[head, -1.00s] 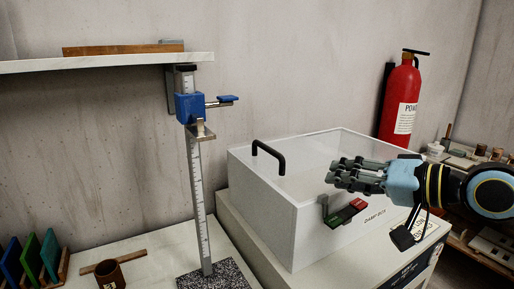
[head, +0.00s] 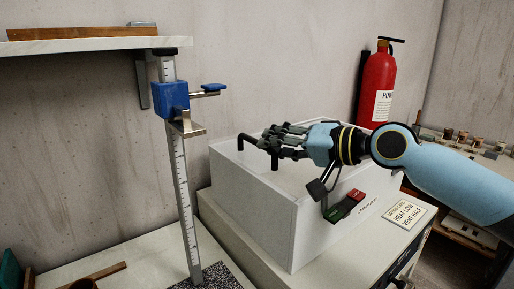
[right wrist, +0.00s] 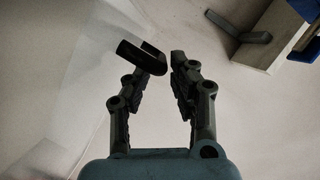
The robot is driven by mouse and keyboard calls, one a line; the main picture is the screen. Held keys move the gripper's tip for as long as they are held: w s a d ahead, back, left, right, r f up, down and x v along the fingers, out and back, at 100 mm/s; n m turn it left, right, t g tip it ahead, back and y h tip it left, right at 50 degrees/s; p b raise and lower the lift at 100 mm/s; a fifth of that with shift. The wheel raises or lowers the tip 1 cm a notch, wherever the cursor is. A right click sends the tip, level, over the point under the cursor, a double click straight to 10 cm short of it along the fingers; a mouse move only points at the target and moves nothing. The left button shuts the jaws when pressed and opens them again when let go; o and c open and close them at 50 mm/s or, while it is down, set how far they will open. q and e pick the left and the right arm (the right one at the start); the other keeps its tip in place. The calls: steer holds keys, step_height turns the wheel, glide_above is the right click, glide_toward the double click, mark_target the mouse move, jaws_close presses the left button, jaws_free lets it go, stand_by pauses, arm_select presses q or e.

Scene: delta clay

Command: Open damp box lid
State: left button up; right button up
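The damp box (head: 270,205) is a pale grey box on a bench unit, and its lid (head: 228,151) lies flat and closed on top. A black bar handle (head: 244,141) stands on the lid, partly hidden behind my fingers; it also shows in the right wrist view (right wrist: 142,56). My right gripper (head: 268,146) is above the lid at the handle with its fingers apart. In the right wrist view (right wrist: 168,68) the handle's end lies close to the tips, near the gap between them. I cannot tell whether they touch. My left gripper is not in view.
A tall height gauge (head: 178,180) with a blue slider stands left of the box. A red fire extinguisher (head: 377,85) is behind at the right. A shelf (head: 90,46) juts out at upper left.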

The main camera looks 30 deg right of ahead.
steer(key=shift+x, duration=2.15)
steer(key=shift+s, duration=0.1)
steer(key=shift+c, duration=0.3)
jaws_close()
